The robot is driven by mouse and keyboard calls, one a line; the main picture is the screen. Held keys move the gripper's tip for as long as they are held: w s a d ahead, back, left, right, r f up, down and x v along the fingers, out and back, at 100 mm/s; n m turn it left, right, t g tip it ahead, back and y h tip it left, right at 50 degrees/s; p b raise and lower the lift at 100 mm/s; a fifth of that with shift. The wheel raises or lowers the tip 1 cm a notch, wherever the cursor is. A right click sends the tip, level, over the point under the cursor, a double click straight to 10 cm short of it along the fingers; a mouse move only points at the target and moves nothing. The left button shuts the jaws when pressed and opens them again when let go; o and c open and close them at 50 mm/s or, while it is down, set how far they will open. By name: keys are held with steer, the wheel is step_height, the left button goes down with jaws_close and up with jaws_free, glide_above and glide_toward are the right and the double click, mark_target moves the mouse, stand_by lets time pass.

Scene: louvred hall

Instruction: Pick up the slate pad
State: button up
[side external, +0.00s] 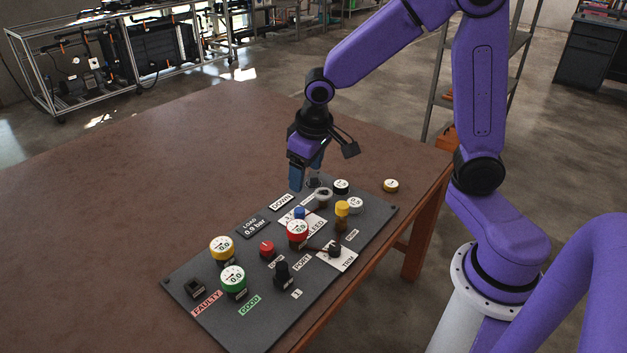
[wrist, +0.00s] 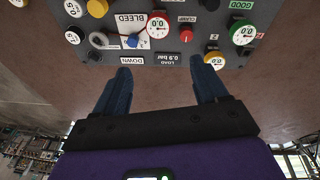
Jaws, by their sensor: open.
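The only slate-grey, pad-like thing I can make out is the flat dark panel (side external: 265,318), which lies on the brown table and carries gauges, knobs and labels. It also shows at the top of the wrist view (wrist: 198,36). A small dark plate marked LOAD 0.9 bar (side external: 254,227) sits near its long edge; it shows upside down in the wrist view (wrist: 170,58). My gripper (side external: 305,179) is open with blue fingers, near the panel's far end, and seems to hang above it. In the wrist view nothing is between the fingers (wrist: 160,66).
Gauges with red (side external: 297,232), green (side external: 233,281) and yellow (side external: 221,248) rims stand up from the panel. A small round disc (side external: 391,185) lies on the table beyond its right corner. The table (side external: 130,190) is bare on the left.

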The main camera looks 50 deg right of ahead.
steer(key=w+d+f+m+h, duration=0.1)
steer(key=w+d+f+m, duration=0.35)
steer(key=w+d, duration=0.5)
steer(key=m+h, duration=0.1)
steer(key=m, duration=0.6)
glide_toward(313, 173)
steer(key=shift+n+t, duration=0.25)
steer(key=shift+t, duration=0.15)
steer(key=x, duration=0.9)
steer(key=shift+s+d+f, duration=0.1)
steer(key=shift+s+f, duration=0.1)
steer(key=shift+s, duration=0.2)
steer(key=shift+w+d+f, duration=0.15)
steer(key=shift+w+f, duration=0.05)
steer(key=shift+f, duration=0.35)
steer(key=c, duration=1.2)
